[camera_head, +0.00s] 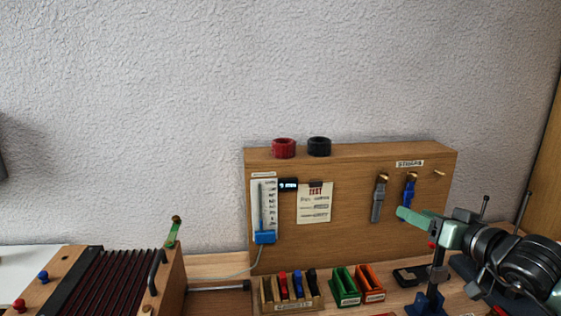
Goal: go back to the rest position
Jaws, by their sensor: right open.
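My right arm comes in from the lower right. My right gripper (422,222) has pale green finger parts and points left, in front of the lower right of the wooden board (350,240). It is open and I see nothing held in it; its second finger is hard to make out. My left gripper is not in view.
Labelled tools hang on the board, including a blue-handled one (410,188) near my right gripper. A red ring (284,148) and a black ring (319,146) sit on top. A green tray (345,288) and an orange tray (370,284) stand below.

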